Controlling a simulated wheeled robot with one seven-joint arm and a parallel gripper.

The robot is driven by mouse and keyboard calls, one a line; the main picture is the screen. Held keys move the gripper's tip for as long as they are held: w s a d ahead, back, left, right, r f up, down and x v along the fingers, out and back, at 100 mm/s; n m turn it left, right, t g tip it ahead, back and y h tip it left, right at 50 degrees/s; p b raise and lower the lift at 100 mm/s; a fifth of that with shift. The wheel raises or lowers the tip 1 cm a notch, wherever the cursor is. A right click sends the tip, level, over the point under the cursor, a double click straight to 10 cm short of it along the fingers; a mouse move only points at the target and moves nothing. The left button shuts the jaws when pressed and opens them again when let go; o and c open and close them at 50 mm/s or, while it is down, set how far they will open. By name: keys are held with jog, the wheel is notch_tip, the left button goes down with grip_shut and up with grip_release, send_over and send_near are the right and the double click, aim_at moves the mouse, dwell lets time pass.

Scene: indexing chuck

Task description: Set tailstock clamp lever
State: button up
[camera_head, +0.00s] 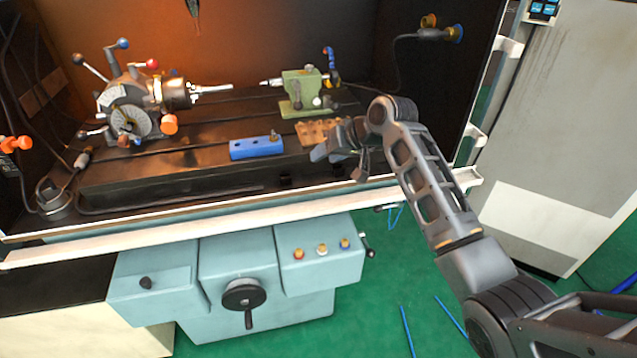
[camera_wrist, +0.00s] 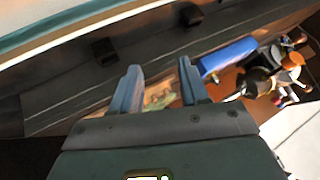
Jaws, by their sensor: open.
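The green tailstock (camera_head: 300,92) stands on the dark machine table at the right, its pointed centre facing left. A lever with a blue handle (camera_head: 329,58) rises at its right rear, and a dark knob shows on its front. I cannot tell which of these is the clamp lever. My gripper (camera_head: 322,152) is in front of and below the tailstock, apart from it. In the wrist view its two blue-grey fingers (camera_wrist: 159,82) are spread with nothing held. Brown and greenish surfaces show between them, too blurred to name.
The indexing head with chuck (camera_head: 140,100) stands at the left of the table. A blue block (camera_head: 256,148) and a wooden holed block (camera_head: 318,132) lie near my gripper. The white front rail (camera_head: 200,214) runs below. A cable hangs at the right enclosure wall.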

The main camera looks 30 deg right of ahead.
jog(key=shift+t, duration=0.5)
jog(key=s+a+f, duration=0.1)
jog(key=a+f, duration=0.1)
jog(key=s+a+f, duration=0.2)
jog(key=shift+s+a+f, duration=0.2)
jog(key=shift+a, duration=0.15)
